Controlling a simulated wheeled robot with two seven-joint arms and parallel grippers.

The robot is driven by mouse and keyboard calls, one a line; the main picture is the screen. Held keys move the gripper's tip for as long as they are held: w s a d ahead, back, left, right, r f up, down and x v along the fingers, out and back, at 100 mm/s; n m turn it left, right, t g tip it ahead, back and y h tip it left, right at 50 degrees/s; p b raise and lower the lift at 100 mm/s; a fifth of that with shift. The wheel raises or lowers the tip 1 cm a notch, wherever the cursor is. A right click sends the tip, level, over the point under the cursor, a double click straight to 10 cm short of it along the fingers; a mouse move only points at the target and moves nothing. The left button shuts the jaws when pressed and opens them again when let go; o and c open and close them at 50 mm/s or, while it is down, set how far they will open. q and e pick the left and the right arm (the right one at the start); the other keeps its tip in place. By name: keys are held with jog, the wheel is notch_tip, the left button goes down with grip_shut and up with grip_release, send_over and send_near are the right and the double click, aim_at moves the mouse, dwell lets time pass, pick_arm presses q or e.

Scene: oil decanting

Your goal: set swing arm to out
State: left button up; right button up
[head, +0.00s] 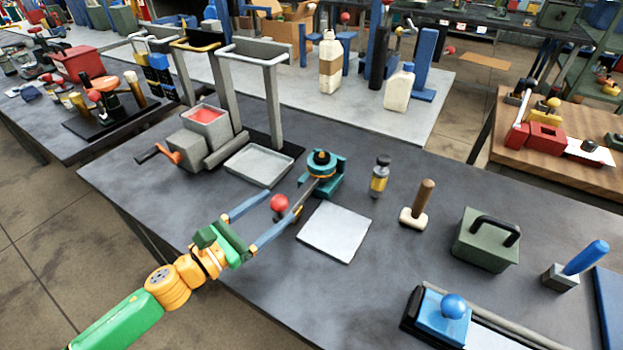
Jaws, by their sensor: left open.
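The swing arm (308,190) is a thin grey bar on a teal pivot base (322,175) with a dark round cap. It points from the pivot toward the lower left. A red ball knob (279,203) shows near its outer end. My left gripper (283,204) comes in from the lower left with its long blue fingers open. The red knob appears between the two fingertips in the picture. I cannot tell whether either finger touches the knob or the bar. The lower finger covers part of the bar's outer end. My right gripper is not in view.
A pale square plate (334,231) lies just right of the fingers. A shallow grey tray (259,167) and a grey press with a crank (205,130) stand behind. A small bottle (380,176), a wooden-handled stamp (416,207) and a green box (486,240) stand to the right.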

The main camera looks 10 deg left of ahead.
aim_at(291, 207)
pick_arm(q)
jog(key=shift+w+r, duration=0.15)
jog(key=shift+r, duration=0.1)
jog(key=shift+w+d+r+p, duration=0.25)
jog(key=shift+w+d+p, duration=0.15)
jog(key=shift+w+p, duration=0.25)
jog(key=x, duration=0.4)
jog(key=shift+d+f+p, duration=0.1)
jog(key=shift+f+p, duration=0.15)
jog(key=shift+p, duration=0.1)
jog(key=shift+s, duration=0.1)
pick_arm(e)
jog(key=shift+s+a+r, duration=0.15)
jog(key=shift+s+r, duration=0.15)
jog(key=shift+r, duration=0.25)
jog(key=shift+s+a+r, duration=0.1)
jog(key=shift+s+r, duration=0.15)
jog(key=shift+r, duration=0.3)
pick_arm(q)
jog(key=shift+c, duration=0.7)
grip_shut()
